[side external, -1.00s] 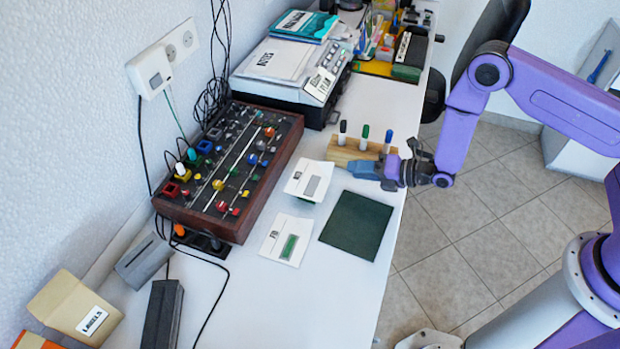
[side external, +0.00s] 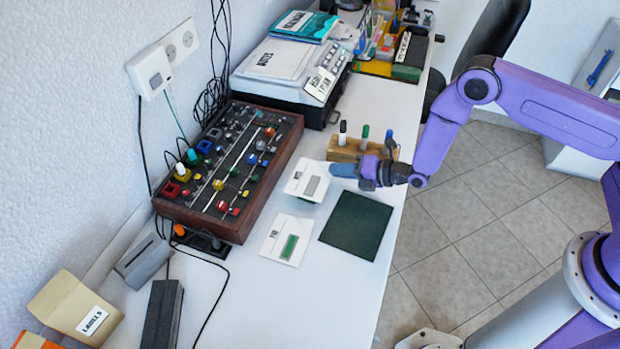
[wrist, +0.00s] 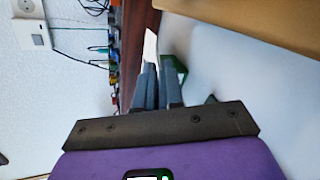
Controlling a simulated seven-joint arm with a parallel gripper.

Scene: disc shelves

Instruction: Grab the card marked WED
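A white card (side external: 293,186) with a grey panel stands tilted up at the far left corner of the dark green mat. Its short lettering is too small to read surely as WED. A second white card (side external: 272,246) with a green panel lies nearer. My gripper (side external: 333,170) is just right of the tilted card, pointing left at its edge. A white card (wrist: 150,46) shows nearly edge-on at the fingertips; contact cannot be told.
A wooden block (side external: 345,152) with several markers stands close behind my gripper. The dark green mat (side external: 356,225) lies in front of it. A brown-framed control panel (side external: 232,170) with knobs is left of the cards.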

